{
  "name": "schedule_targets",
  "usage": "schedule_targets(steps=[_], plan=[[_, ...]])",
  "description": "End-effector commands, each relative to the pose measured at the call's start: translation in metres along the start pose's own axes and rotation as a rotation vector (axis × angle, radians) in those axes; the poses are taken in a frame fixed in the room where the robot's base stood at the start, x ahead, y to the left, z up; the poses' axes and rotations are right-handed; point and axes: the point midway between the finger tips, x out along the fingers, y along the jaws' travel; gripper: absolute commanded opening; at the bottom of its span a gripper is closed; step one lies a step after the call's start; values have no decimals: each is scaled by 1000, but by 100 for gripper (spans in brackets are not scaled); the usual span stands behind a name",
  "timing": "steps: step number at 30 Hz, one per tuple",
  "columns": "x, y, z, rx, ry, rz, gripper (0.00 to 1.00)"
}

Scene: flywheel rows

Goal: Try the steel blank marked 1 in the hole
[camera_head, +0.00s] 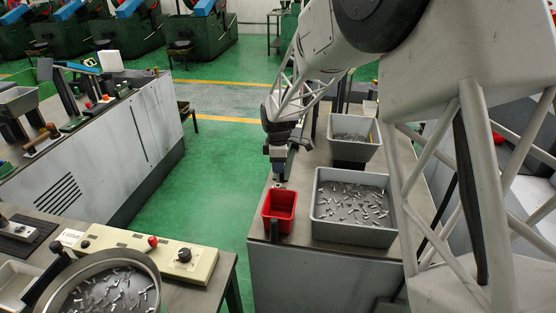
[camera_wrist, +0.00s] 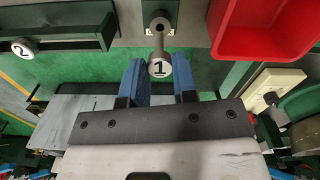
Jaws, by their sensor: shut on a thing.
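The steel blank marked 1 (camera_wrist: 160,68) sits between the blue fingers of my gripper (camera_wrist: 160,76), its numbered round end facing the wrist camera. My gripper is shut on it. In the head view my gripper (camera_head: 279,172) is just above the bench's near left end, behind the red bin; the blank is too small to make out there.
The red bin (camera_head: 279,209) is close beside the fitting; it also shows in the wrist view (camera_wrist: 258,45). A grey tray of metal pins (camera_head: 320,232) stands right of it. A blank marked 2 (camera_wrist: 24,47) lies at a dark green holder. Green floor lies left of the bench.

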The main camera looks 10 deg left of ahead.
Motion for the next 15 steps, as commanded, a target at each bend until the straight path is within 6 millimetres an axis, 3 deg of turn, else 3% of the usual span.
schedule_targets(steps=[3, 15], plan=[[8, 0, 0, 0, 0, -1, 8], [10, 0, 0, 0, 0, -1, 8]])
